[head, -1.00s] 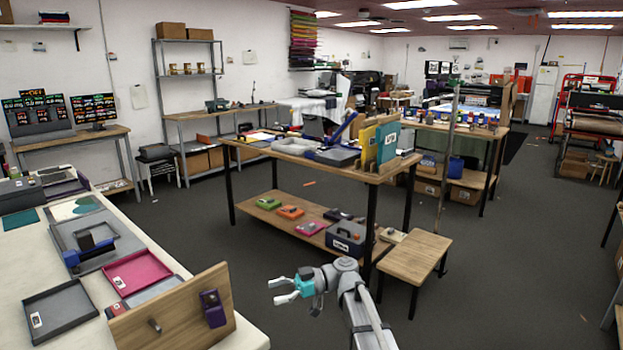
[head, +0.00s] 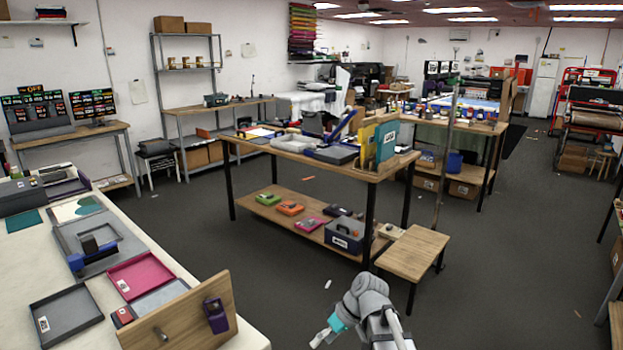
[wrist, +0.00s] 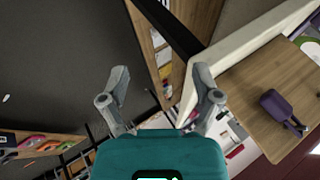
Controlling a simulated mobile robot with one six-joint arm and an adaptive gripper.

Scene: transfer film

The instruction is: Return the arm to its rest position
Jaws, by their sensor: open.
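My gripper (head: 322,338) shows low in the head view, right of the white-covered table's near end and over the bare floor. Its teal body and a pale finger are seen there. In the wrist view my gripper (wrist: 160,98) has its two grey fingers spread wide apart with nothing between them. My arm (head: 370,305) is folded at the bottom centre of the head view.
The white table (head: 150,255) holds a grey tray (head: 66,310), a magenta tray (head: 140,274) and a wooden board (head: 185,318) at its near corner. A wooden stool (head: 412,252) and a workbench (head: 330,165) stand beyond my arm. Dark floor (head: 510,270) is clear at right.

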